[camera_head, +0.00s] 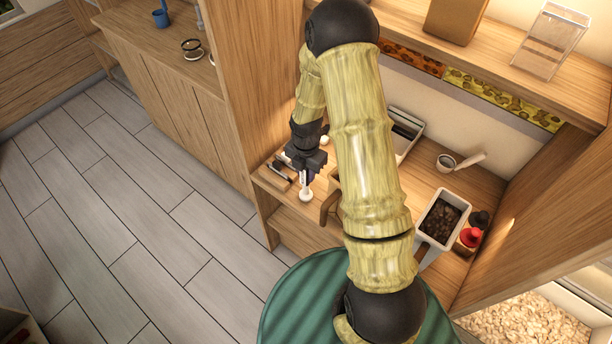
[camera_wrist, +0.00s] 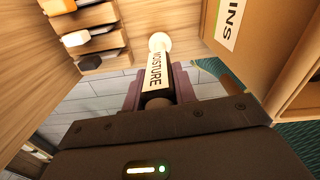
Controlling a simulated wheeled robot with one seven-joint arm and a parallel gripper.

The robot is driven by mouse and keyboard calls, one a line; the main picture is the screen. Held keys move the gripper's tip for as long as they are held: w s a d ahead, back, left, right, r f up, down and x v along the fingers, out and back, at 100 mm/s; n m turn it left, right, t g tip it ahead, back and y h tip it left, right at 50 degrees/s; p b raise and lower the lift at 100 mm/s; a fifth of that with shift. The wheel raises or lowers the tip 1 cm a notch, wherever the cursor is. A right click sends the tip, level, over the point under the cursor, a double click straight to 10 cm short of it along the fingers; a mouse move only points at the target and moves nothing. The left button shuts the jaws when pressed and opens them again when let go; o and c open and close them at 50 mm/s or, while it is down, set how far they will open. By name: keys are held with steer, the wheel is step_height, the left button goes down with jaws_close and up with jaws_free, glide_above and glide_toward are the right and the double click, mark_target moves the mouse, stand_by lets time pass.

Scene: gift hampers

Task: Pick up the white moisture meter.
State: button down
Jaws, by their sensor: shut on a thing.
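The white moisture meter (camera_wrist: 158,70) is between the purple-padded fingers of my gripper (camera_wrist: 160,95) in the wrist view. Its label reads "MOISTURE", and it has a round white end and a dark body. My gripper is shut on it. In the head view, my gripper (camera_head: 306,172) is over the left part of the wooden shelf, with the meter's white end (camera_head: 306,195) showing below the fingers. I cannot tell whether the meter touches the shelf.
A wooden rack (camera_wrist: 92,41) with several tools stands beside the gripper. A box labelled "INS" (camera_wrist: 228,22) is on the other side.

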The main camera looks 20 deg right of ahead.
step_height(320, 180, up, 9)
steer(key=shift+r+b, duration=0.1)
steer(key=shift+b, duration=0.7)
